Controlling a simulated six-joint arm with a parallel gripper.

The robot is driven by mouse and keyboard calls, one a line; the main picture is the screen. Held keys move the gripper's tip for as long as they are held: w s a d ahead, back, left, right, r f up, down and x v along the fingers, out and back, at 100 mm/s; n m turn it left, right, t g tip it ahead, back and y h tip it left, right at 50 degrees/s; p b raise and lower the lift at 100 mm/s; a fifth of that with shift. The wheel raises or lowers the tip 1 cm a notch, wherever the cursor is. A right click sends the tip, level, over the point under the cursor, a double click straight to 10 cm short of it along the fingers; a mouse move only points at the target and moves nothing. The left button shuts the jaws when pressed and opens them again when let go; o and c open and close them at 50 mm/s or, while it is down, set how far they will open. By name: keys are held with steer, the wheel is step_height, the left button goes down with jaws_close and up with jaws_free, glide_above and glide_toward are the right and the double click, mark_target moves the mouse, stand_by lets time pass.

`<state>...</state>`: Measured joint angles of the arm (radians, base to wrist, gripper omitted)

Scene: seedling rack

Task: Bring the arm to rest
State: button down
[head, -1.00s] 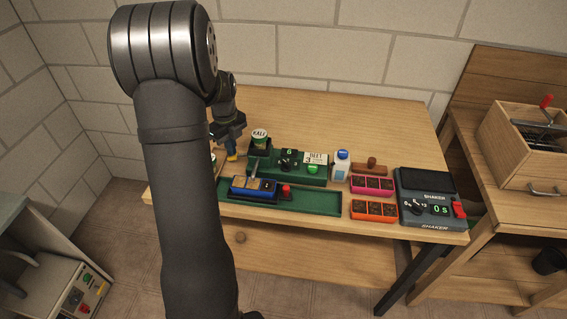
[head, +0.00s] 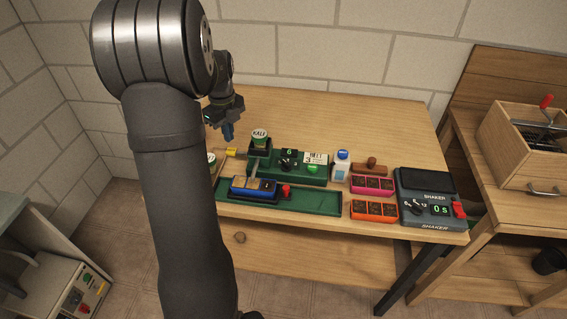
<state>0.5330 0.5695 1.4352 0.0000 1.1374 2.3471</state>
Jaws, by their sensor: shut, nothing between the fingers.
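My gripper (head: 228,131) is in the head view, above the back left part of the wooden table (head: 300,112). Its fingers point down and are shut, with nothing held. It is clear of the things on the table. My arm crosses the left part of the view and hides part of the table's left side.
Below the gripper lies a small yellow-ended piece (head: 231,153). To its right are a KALE container (head: 260,136), a green machine (head: 300,173), a blue tray (head: 252,184), a white bottle (head: 342,166), pink (head: 372,177) and orange trays (head: 374,206), and a shaker (head: 428,212).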

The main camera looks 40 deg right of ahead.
steer(key=shift+r, duration=0.9)
step_height(320, 180, up, 8)
stand_by(0.4)
steer(key=c, duration=2.2)
jaws_free()
